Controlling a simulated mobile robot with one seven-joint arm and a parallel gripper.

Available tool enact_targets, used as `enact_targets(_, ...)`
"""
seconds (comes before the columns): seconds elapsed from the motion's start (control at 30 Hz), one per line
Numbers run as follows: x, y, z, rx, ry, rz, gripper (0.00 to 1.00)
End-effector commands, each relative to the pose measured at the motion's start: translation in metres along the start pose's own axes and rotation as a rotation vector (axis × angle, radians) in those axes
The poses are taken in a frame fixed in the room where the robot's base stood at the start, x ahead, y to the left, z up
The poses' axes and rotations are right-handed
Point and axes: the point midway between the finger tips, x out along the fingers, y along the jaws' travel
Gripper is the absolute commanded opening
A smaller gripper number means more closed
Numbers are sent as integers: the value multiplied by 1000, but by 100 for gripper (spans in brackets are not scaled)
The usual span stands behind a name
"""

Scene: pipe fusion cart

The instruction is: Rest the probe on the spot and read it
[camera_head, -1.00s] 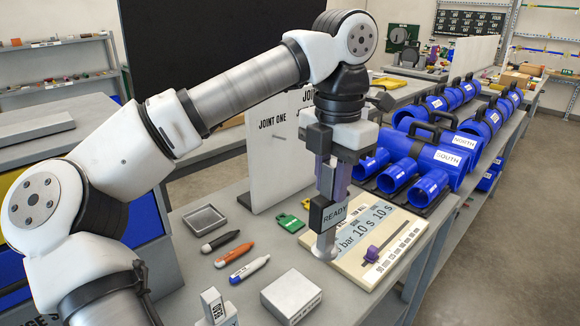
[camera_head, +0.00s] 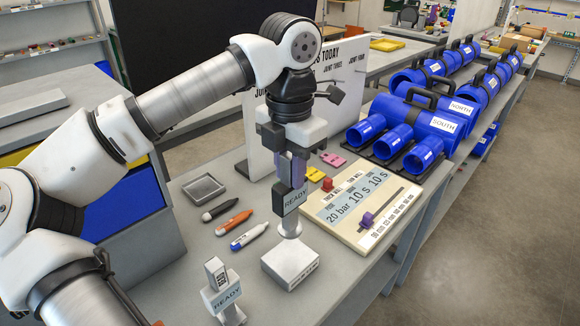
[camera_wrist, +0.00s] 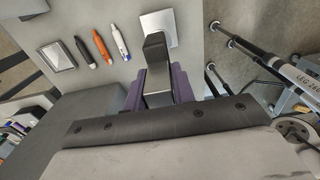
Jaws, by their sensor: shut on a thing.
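My gripper (camera_head: 291,168) is shut on the probe (camera_head: 293,200), a dark upright body whose screen reads READY, with a pale metal foot pointing down. The foot shows at the far edge of the top of a pale square block (camera_head: 291,264) on the bench. I cannot tell whether the foot touches the block or hangs just above it. In the wrist view, purple fingers hold the dark probe (camera_wrist: 156,65), and the block (camera_wrist: 158,27) shows beyond it. The probe's tip is hidden there.
A small stand reading READY (camera_head: 226,296) is at front left. A grey tray (camera_head: 203,188) and several markers (camera_head: 234,226) lie left of the probe. A cream settings board (camera_head: 360,205) with a purple slider is to the right. A white panel (camera_head: 260,130) stands behind.

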Motion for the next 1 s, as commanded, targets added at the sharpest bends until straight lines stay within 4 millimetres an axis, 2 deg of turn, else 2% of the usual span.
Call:
enact_targets(0.03,8,0,0,0,0,0,5)
enact_targets(0.6,65,0,0,0,0,0,5)
enact_targets(0.8,76,0,0,0,0,1,5)
enact_targets(1.0,76,0,0,0,-1,1,5)
